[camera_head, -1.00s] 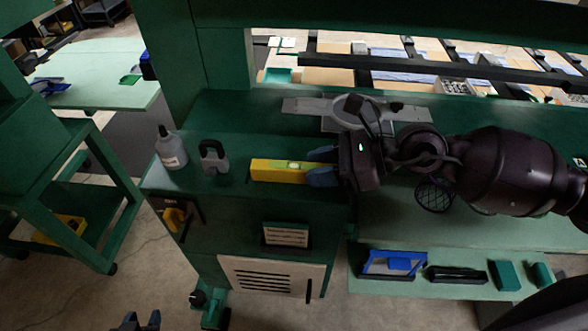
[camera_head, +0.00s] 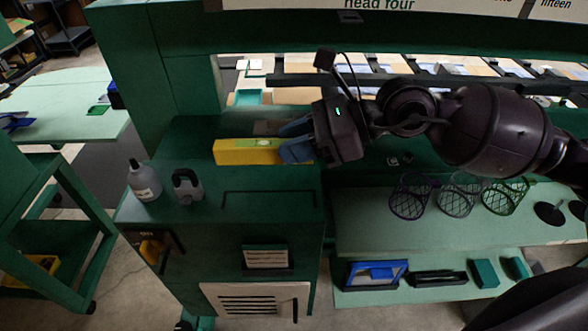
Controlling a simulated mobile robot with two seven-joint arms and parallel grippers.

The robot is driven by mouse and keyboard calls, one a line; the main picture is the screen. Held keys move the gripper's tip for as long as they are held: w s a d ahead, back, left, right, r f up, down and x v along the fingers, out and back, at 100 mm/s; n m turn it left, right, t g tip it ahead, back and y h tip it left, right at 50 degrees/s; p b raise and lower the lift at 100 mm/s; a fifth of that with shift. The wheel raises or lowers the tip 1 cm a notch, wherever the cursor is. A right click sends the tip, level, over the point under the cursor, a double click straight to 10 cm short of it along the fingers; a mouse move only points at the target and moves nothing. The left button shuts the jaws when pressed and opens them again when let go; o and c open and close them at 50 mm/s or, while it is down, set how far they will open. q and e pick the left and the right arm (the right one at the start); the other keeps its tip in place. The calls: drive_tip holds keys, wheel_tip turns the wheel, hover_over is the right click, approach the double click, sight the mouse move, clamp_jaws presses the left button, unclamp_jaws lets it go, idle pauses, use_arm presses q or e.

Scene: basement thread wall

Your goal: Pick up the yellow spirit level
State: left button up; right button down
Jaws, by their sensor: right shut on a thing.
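The yellow spirit level (camera_head: 240,152) is a long yellow bar with a pale green vial. It is held level above the green machine cabinet top. My right gripper (camera_head: 296,145) is shut on its right end; the fingers hide that end. The level appears lifted clear of the surface, with bare green top below it. My left gripper is not in view now.
A white bottle (camera_head: 144,180) and a grey padlock-shaped object (camera_head: 187,186) stand on the cabinet top at left. Wire baskets (camera_head: 458,196) stand on the green bench at right. A lower shelf holds a blue-framed item (camera_head: 376,274) and dark boxes.

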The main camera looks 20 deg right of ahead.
wheel_tip(320, 180, up, 18)
drive_tip(key=shift+f, duration=0.1)
